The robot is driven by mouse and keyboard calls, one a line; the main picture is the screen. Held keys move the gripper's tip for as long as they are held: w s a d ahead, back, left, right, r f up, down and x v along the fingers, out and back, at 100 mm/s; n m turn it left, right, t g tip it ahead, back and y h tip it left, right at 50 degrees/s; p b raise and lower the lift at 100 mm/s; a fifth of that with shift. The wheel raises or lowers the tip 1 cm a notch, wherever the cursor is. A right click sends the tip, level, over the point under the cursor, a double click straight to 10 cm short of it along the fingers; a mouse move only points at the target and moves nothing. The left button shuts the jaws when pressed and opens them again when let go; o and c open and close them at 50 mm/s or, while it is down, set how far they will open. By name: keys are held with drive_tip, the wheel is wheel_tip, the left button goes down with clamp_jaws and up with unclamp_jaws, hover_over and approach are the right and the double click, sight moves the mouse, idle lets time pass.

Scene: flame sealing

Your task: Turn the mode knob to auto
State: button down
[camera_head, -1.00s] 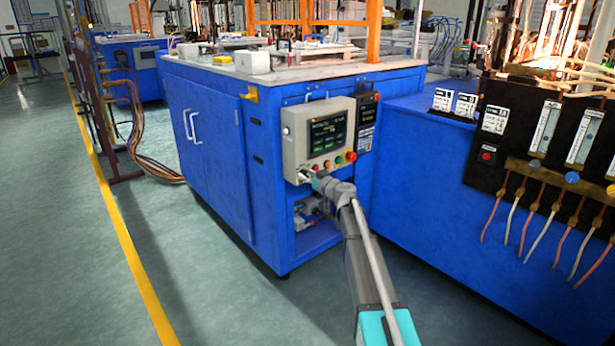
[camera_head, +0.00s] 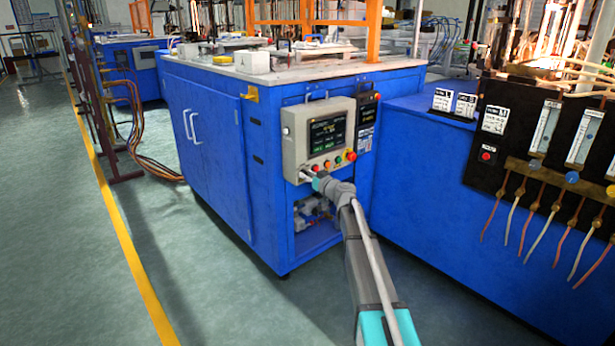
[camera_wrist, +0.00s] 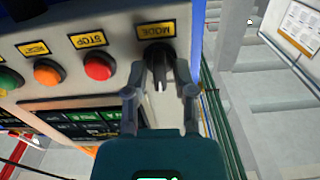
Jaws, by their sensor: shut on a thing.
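The mode knob (camera_wrist: 158,62) is a black knob under a yellow MODE label (camera_wrist: 155,30) at the upper middle of the wrist view. My gripper (camera_wrist: 160,92) is shut on the knob, one finger on each side of it. In the head view my gripper (camera_head: 308,175) is at the lower left of the grey control panel (camera_head: 294,150) on the blue cabinet, and the knob cannot be made out there. The marks for the knob's positions are not readable, so I cannot tell which mode it points to.
Beside the knob on the panel are a red STOP button (camera_wrist: 98,66), an orange button (camera_wrist: 48,72) and a green button (camera_wrist: 8,80). The panel's lit screen (camera_head: 327,132) is above them in the head view. A second blue cabinet (camera_head: 410,190) stands to the right.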

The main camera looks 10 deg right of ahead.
drive_tip(key=m, duration=0.4)
drive_tip(key=shift+d, duration=0.1)
drive_tip(key=shift+w+m, duration=0.1)
drive_tip(key=shift+m, duration=2)
drive_tip(key=c, duration=0.7)
unclamp_jaws()
drive_tip(key=v, duration=1.2)
